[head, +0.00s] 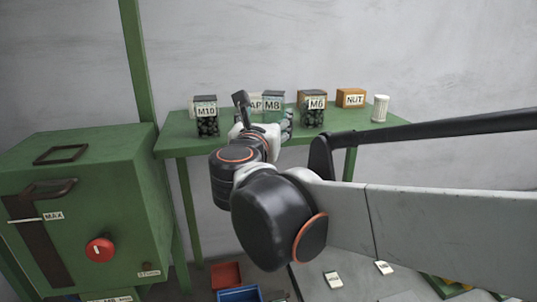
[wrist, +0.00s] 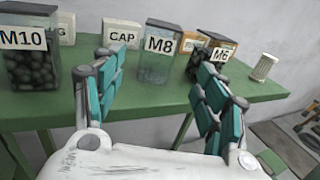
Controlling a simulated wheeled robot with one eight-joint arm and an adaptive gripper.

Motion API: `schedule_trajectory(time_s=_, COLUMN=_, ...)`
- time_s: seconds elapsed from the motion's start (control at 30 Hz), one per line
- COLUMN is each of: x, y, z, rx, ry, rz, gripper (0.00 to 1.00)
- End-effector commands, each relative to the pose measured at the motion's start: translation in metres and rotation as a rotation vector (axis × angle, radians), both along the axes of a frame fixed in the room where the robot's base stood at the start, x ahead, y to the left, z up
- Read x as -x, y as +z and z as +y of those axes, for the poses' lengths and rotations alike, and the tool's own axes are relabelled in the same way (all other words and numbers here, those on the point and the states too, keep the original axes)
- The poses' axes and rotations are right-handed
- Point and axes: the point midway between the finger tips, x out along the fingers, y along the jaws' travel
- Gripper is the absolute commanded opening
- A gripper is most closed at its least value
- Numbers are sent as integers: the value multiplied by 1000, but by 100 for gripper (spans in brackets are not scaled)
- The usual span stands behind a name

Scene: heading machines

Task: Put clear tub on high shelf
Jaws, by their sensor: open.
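Several clear tubs with black lids stand on a green shelf (head: 177,145). The M10 tub (head: 206,125) at the left and the M6 tub (head: 313,117) further right hold dark pieces. The M8 tub (head: 273,98) stands between them and looks mostly see-through in the wrist view (wrist: 157,69). My gripper (wrist: 160,72) is open and empty, its teal-padded fingers spread to either side of the M8 tub in that view, with the tub beyond them. In the head view my wrist and gripper (head: 263,115) partly hide the M8 tub.
A CAP box (wrist: 122,35), a tan NUT box (head: 351,98) and a white ribbed cup (head: 381,108) also stand on the shelf. A green machine (head: 100,185) is at the left. Red (head: 226,275) and blue (head: 240,294) bins lie low down.

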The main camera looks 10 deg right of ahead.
Motion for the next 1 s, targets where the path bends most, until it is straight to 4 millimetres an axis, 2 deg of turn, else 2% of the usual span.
schedule_trajectory(time_s=0.13, x=6, y=-8, z=-12, rx=-85, ry=-21, rz=1, gripper=66)
schedule_trajectory(time_s=0.23, x=22, y=-31, z=-38, rx=-309, ry=-76, rz=-2, gripper=66)
schedule_trajectory(time_s=0.4, x=75, y=-97, z=-88, rx=-939, ry=-281, rz=-55, gripper=66)
schedule_trajectory(time_s=0.5, x=111, y=-137, z=-102, rx=-1326, ry=-448, rz=-118, gripper=66)
schedule_trajectory(time_s=0.63, x=158, y=-185, z=-102, rx=-1803, ry=-704, rz=-232, gripper=66)
schedule_trajectory(time_s=0.73, x=188, y=-213, z=-92, rx=-2117, ry=-913, rz=-329, gripper=66)
schedule_trajectory(time_s=0.9, x=219, y=-238, z=-71, rx=-2467, ry=-1200, rz=-463, gripper=66)
schedule_trajectory(time_s=1.0, x=227, y=-243, z=-63, rx=-2561, ry=-1294, rz=-503, gripper=66)
